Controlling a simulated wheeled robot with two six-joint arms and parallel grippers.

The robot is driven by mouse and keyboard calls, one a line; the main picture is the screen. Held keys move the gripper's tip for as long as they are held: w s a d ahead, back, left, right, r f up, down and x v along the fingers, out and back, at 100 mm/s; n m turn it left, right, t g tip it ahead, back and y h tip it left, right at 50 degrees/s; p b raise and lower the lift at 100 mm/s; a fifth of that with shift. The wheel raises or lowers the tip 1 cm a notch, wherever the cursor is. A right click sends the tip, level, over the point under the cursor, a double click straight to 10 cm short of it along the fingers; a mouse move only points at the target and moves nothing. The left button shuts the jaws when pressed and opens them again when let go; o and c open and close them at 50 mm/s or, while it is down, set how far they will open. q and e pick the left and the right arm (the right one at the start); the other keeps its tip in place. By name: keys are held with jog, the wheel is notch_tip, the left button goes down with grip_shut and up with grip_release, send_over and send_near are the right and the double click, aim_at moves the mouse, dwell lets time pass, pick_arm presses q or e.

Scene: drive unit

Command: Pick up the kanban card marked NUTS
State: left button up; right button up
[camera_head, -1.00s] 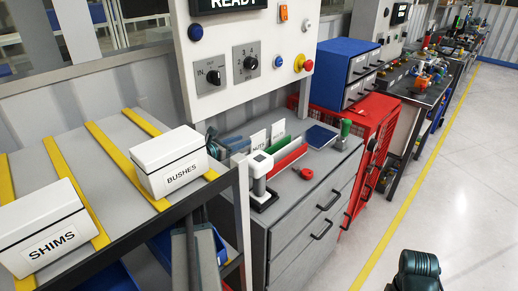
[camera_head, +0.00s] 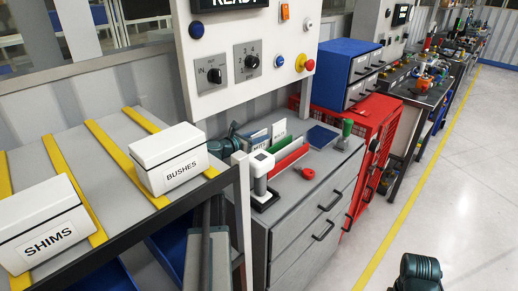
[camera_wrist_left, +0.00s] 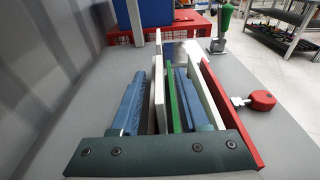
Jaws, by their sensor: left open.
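The white card marked NUTS (camera_head: 259,143) stands upright in a rack on the grey cabinet top, left of a green divider (camera_head: 278,145). My left gripper (camera_head: 252,136) is open at the rack. In the left wrist view, its blue fingers (camera_wrist_left: 160,82) straddle a white card (camera_wrist_left: 158,92) and the green divider (camera_wrist_left: 174,100). The second white card (camera_wrist_left: 208,100) is just right of the right finger. Contact cannot be told.
A red rack wall (camera_head: 290,161) borders the cards. A white-topped stamp (camera_head: 261,165) stands in front, and a red-handled key (camera_head: 306,173) lies to the right. A green-handled tool (camera_head: 346,131) is farther right. BUSHES (camera_head: 170,160) and SHIMS (camera_head: 40,222) bins sit on the left shelf.

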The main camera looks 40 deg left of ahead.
pick_arm(q)
grip_shut()
dwell(0.5)
jog(key=shift+r+p, duration=0.75)
jog(key=shift+s+r, duration=0.1)
jog(key=shift+s, duration=0.25)
jog(key=s+a, duration=0.1)
jog(key=s, duration=1.6)
jog(key=shift+s+a, duration=0.15)
jog(key=shift+a, duration=0.1)
